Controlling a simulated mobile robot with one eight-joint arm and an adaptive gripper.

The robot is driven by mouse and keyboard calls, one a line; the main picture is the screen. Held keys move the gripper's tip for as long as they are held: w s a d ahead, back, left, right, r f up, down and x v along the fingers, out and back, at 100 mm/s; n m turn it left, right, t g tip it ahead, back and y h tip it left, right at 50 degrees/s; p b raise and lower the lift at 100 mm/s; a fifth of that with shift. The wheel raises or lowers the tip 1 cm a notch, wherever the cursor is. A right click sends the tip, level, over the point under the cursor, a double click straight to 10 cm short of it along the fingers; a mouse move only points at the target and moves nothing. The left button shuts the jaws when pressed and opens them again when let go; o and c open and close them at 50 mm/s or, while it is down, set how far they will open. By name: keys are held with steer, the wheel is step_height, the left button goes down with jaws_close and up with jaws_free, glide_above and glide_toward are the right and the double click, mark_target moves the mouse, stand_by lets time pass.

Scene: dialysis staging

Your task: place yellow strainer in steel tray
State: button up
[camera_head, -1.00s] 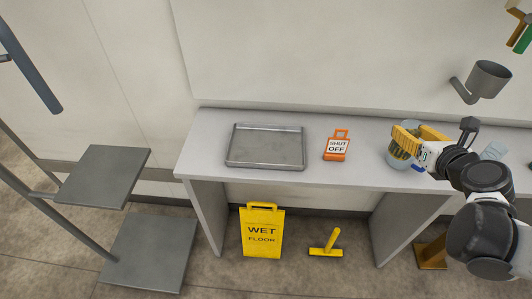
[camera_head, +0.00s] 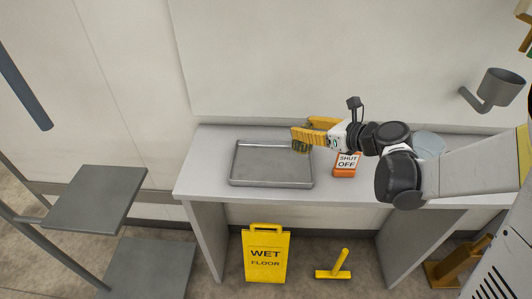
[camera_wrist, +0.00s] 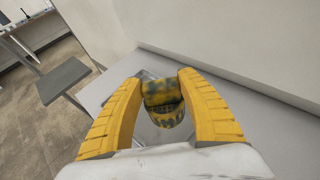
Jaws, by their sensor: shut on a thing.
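My gripper (camera_head: 308,139), with yellow ribbed fingers, is shut on the yellow strainer (camera_wrist: 163,103). In the wrist view the strainer looks yellow with dark mottling and sits between the fingertips. In the head view only a small dark yellow part of the strainer (camera_head: 300,146) shows below the fingers. The steel tray (camera_head: 241,181) is a shallow grey rectangle on the bench, and it looks empty. My gripper is above the tray's right back corner. In the wrist view the strainer hides much of the tray.
An orange "SHUT OFF" tag (camera_head: 346,164) stands right of the tray, under my arm. A pale round dish (camera_head: 430,143) is farther right on the grey bench (camera_head: 205,165). A wall-mounted grey cup (camera_head: 499,87) is at upper right. A yellow wet floor sign (camera_head: 265,255) stands below.

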steer(key=shift+w+a+f+b, duration=0.4)
steer(key=shift+a+f+b, duration=0.5)
steer(key=shift+a+f, duration=0.65)
steer(key=shift+w+a+f+b, duration=0.4)
steer(key=shift+a+f+b, duration=0.5)
steer(key=shift+a+f, duration=0.65)
steer(key=shift+w+a+f+b, duration=0.4)
steer(key=shift+a+f+b, duration=0.5)
steer(key=shift+a+f, duration=0.6)
steer(key=shift+d+f, duration=0.2)
steer(key=shift+f, duration=0.05)
steer(key=shift+f, duration=0.15)
steer(key=o, duration=1.1)
